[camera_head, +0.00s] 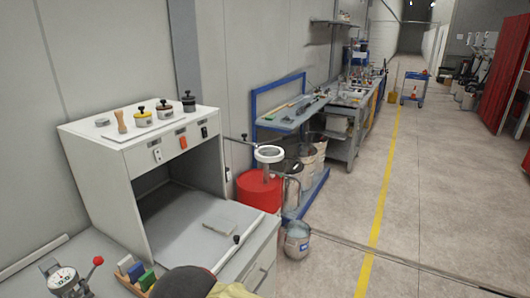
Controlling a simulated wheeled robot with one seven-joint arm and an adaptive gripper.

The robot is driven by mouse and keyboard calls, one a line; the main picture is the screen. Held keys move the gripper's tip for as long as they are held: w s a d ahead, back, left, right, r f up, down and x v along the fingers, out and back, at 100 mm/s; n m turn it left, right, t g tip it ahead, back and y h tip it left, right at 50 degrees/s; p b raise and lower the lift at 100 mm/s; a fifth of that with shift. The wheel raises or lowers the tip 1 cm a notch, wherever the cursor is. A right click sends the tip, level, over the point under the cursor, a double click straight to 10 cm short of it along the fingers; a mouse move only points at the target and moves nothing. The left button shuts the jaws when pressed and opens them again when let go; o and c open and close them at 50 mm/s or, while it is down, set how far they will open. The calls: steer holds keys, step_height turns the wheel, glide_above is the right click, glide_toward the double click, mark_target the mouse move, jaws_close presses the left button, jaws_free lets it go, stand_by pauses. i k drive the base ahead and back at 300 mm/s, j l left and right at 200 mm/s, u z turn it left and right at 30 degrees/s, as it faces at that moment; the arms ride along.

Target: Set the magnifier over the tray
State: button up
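A round white-rimmed ring (269,154), which looks like the magnifier, sits at the end of a thin arm. The arm reaches out from the wall side to the right of the white cabinet. The ring appears above a red drum in the picture, off to the right of the bench. A flat grey pad or shallow tray (218,223) lies on the bench top in front of the open cabinet; I cannot tell whether it is the task's tray. A small holder with coloured blocks (137,273) stands at the front left. My gripper is not in view.
The white cabinet (95,175) carries several black-knobbed parts on top. A dial gauge (66,280) and a dark rounded object (184,283) are at the front.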

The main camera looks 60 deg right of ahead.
mark_target(267, 148)
steer(key=z, duration=1.95)
